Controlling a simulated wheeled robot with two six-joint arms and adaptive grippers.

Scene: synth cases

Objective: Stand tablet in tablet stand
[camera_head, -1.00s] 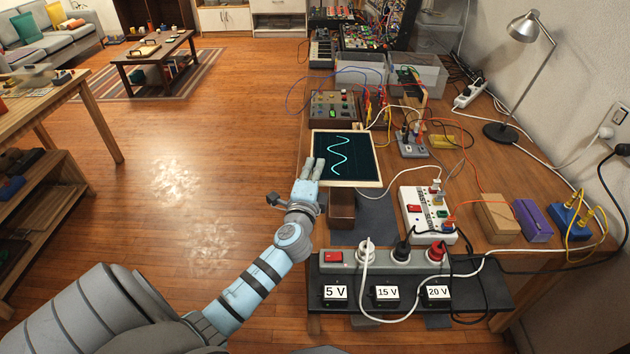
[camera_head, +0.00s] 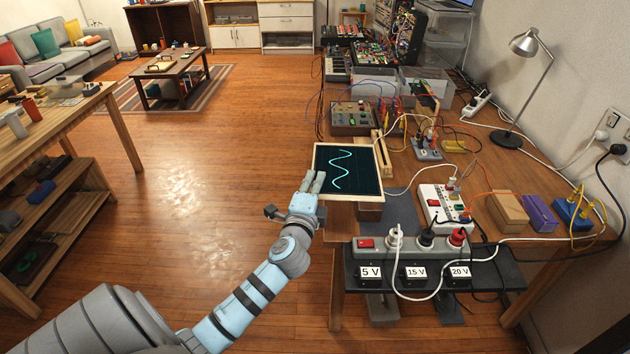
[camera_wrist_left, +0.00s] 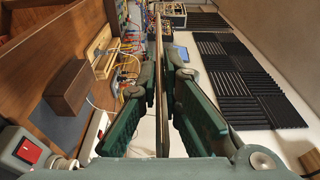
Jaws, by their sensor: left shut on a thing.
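The tablet (camera_head: 348,172) has a cream rim and a dark screen with a cyan wave line. My left gripper (camera_head: 314,184) is shut on its left edge and holds it up by the table's left edge. In the left wrist view the tablet (camera_wrist_left: 158,80) shows as a thin edge between the jaws of the gripper (camera_wrist_left: 158,95). A light wooden piece with a slot, seemingly the tablet stand (camera_head: 384,150), is on the table just right of the tablet, partly hidden. The stand (camera_wrist_left: 101,50) is clearer in the left wrist view, empty and apart from the tablet. My right gripper is out of view.
A dark brown block (camera_head: 370,212) sits just in front of the stand, partly behind the tablet. A power strip (camera_head: 420,244) with voltage-labelled adapters lines the near edge. A white socket box (camera_head: 442,208) and loose cables lie to the right. Floor left of the table is clear.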

